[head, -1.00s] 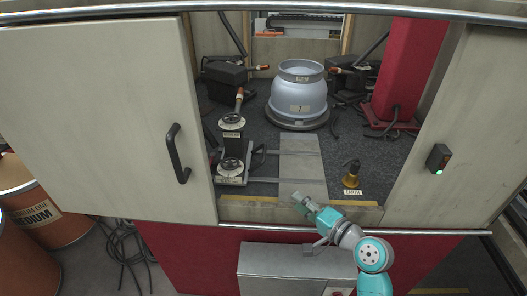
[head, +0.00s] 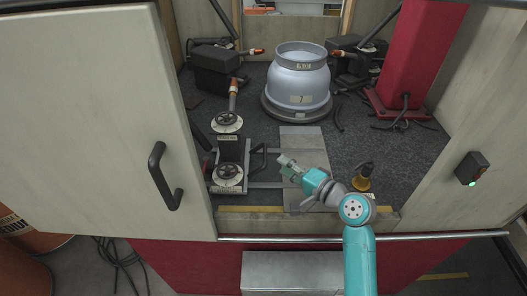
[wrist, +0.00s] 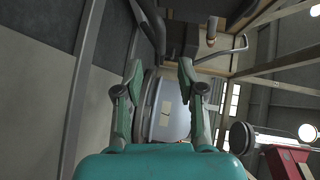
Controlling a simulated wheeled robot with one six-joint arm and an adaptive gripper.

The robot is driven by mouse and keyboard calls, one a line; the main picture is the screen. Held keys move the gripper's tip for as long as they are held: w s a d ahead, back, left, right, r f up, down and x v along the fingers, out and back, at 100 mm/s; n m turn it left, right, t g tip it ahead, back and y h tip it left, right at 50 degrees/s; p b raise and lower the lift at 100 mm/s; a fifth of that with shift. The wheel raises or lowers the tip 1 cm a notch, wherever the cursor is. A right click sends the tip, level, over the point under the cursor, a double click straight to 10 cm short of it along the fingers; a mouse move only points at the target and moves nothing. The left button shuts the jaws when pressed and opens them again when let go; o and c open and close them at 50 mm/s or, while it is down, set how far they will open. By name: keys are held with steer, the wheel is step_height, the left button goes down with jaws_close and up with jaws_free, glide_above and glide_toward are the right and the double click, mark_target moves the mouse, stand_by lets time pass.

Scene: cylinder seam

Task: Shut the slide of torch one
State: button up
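My gripper (head: 286,168) reaches in over the front sill of the cell, above the grey plate and rails. In the wrist view my gripper (wrist: 160,68) has its two fingers apart with nothing between them. Left of it in the head view is a slide carriage (head: 229,172) with a black handwheel and an upright block. A dark loop handle (head: 259,160) stands at the carriage's right side, a short gap from my fingertips. Another handwheel unit (head: 227,122) stands behind, with an orange-tipped torch (head: 233,90). I cannot read which one is torch one.
A grey-blue cylinder (head: 300,88) stands on a round base at the back. A brass bell-like object (head: 362,178) is right of my arm. A red column (head: 406,60) stands at right. Open doors flank the opening: left door (head: 85,110), right door (head: 485,120). A yellow-marked sill (head: 250,209) runs along the front.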

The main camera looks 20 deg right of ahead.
mark_target(265, 153)
steer(key=x, duration=0.9)
jaws_close()
